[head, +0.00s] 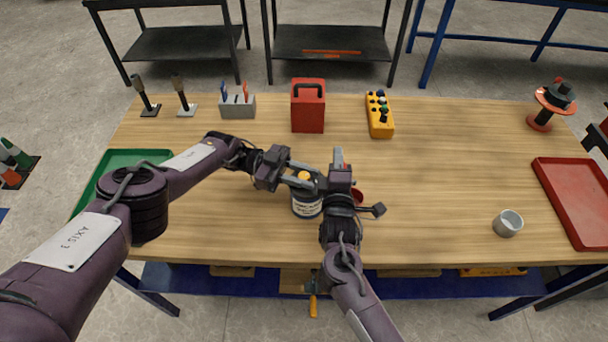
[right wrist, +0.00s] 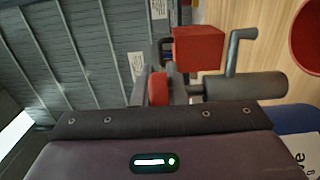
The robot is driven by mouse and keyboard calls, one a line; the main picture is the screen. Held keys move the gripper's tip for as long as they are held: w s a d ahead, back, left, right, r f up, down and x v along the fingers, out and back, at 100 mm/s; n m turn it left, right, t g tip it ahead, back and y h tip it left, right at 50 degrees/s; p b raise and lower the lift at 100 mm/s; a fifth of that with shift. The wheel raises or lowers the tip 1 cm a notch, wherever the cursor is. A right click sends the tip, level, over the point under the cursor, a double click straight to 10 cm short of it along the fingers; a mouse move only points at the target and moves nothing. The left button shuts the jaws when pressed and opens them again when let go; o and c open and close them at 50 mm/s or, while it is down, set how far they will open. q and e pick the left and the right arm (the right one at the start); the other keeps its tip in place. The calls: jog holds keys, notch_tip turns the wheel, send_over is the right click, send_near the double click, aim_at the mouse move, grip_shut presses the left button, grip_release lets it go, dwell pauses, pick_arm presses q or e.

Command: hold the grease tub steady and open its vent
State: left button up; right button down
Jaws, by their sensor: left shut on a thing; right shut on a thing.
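The grease tub (head: 307,205) is dark with a white label and stands upright near the table's front edge. A yellow-orange cap (head: 304,175) shows at its top. My left gripper (head: 303,181) reaches in from the left and is shut at the tub's upper part. Its exact contact is partly hidden. My right gripper (head: 338,165) is close beside it on the right. I cannot tell whether this touches the tub. The vent is not clearly visible.
A red bowl (right wrist: 309,38) is close by the right wrist. A red toolbox (head: 308,110), a yellow button box (head: 379,116) and a grey holder (head: 238,107) stand behind. A green tray (head: 120,160) lies left, a red tray (head: 575,190) and a metal cup (head: 507,224) right. The table's centre right is clear.

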aim_at(304, 175)
pick_arm(q)
jog(key=shift+g+y, duration=0.3)
jog(key=shift+g, duration=0.1)
pick_arm(e)
jog(key=shift+a, duration=0.25)
pick_arm(q)
jog(key=o, duration=0.7)
pick_arm(e)
jog(key=shift+d, duration=0.1)
pick_arm(q)
jog(key=shift+w+a+r, duration=0.1)
jog(key=shift+r, duration=0.3)
notch_tip(304, 175, up, 9)
jog(key=shift+r, duration=0.1)
pick_arm(e)
jog(key=shift+d, duration=0.1)
jog(key=c, duration=1.4)
grip_release()
